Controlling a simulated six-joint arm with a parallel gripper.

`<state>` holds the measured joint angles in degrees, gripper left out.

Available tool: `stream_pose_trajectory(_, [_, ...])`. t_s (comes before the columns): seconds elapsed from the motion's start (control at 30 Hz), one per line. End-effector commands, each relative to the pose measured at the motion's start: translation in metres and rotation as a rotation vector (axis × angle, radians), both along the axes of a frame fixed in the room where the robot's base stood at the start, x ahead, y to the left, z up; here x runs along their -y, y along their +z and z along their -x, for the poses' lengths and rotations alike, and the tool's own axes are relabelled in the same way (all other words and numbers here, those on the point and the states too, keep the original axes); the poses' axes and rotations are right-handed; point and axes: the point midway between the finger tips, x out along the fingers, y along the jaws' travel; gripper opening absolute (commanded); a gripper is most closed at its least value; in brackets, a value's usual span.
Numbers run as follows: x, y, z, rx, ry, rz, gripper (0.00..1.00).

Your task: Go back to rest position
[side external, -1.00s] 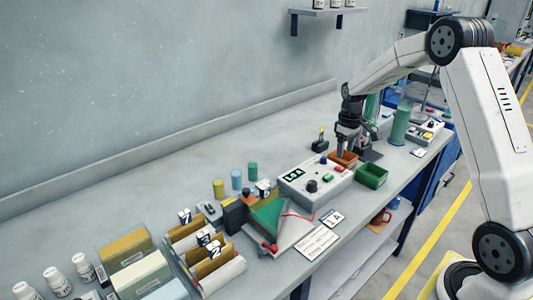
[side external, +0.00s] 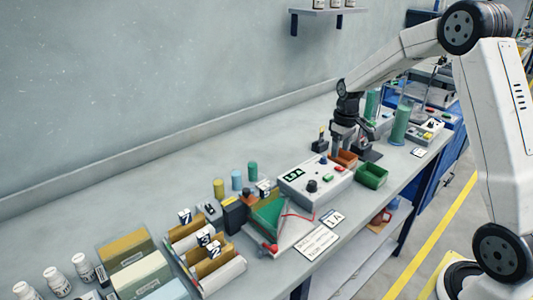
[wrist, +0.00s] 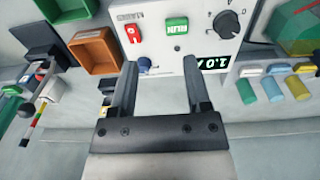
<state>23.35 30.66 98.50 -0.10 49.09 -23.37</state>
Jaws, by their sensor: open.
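My gripper (side external: 345,142) is at the back edge of the white control box (side external: 315,183), beside the orange-brown bin (side external: 344,159). In the wrist view my gripper (wrist: 158,72) shows two dark fingers spread apart with nothing between them. Beyond the fingertips is the control box front (wrist: 178,50), with a red switch, a green RUN button, a dark knob and a lit display. The orange-brown bin (wrist: 93,52) looks empty and lies left of the fingers.
A green bin (side external: 372,175) stands right of the control box. Coloured cylinders (side external: 237,180), a rack of cards (side external: 207,258) and boxes (side external: 128,250) stand further left. A tall green cylinder (side external: 401,124) stands right of my gripper. The bench is clear along the wall.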

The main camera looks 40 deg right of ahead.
Motion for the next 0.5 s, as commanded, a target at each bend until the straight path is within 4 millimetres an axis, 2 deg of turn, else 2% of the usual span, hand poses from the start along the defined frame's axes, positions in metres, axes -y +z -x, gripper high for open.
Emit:
stream_pose_trajectory(0.03, [-0.015,0.002,0.004,0.01,0.005,0.003,0.62])
stream_pose_trajectory(0.27, [-0.075,0.003,0.034,0.062,0.005,0.013,0.62])
stream_pose_trajectory(0.5, [-0.132,0.0,0.077,0.123,0.006,0.011,0.62])
